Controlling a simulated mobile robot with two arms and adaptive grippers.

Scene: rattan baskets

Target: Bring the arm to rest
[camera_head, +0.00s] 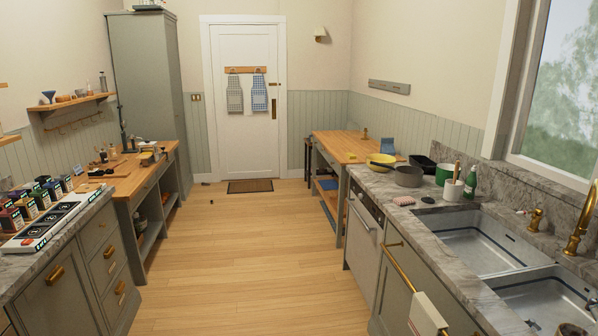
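Neither of my grippers shows in the head view, and no part of my arms can be made out. Whether they are open, shut or holding something cannot be seen. The task names no object besides the arm.
Left stands a stone-topped counter (82,262) and wooden workbench (130,180). Right are a sink (470,243), brass rail (398,270), hanging cloth (425,314) and wooden table (345,147).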

